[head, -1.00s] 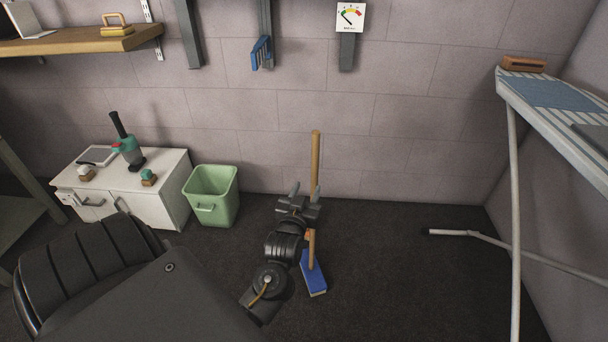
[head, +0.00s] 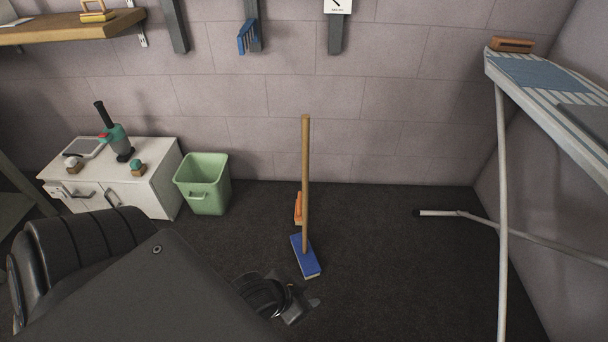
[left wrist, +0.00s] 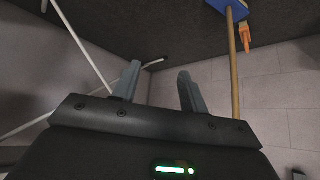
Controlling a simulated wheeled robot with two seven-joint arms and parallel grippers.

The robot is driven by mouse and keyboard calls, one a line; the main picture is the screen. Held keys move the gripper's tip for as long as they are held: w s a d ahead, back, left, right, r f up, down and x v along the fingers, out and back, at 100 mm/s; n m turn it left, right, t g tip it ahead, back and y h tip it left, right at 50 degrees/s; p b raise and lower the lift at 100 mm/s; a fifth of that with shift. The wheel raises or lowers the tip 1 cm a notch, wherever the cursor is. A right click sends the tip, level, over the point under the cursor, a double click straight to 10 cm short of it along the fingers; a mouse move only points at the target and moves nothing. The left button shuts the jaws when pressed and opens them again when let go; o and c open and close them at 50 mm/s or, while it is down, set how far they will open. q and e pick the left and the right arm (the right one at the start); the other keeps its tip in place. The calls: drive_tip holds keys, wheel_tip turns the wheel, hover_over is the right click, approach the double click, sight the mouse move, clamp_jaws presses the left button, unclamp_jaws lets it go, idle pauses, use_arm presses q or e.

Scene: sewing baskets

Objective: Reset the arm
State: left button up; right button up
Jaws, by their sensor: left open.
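My left gripper (head: 303,307) is low in the head view, just below and in front of the broom's blue head. In the left wrist view its two fingers (left wrist: 157,88) stand apart with nothing between them. The broom has a wooden handle (head: 305,170) and a blue head (head: 306,257); it stands upright on the dark floor, clear of the gripper. In the left wrist view the broom handle (left wrist: 233,70) shows beyond the right finger. My right gripper is not in view.
An orange object (head: 298,208) is behind the broom handle. A green bin (head: 203,184) and a white cabinet (head: 150,190) stand at left. An ironing board (head: 550,90) with thin legs is at right. The floor between broom and board is clear.

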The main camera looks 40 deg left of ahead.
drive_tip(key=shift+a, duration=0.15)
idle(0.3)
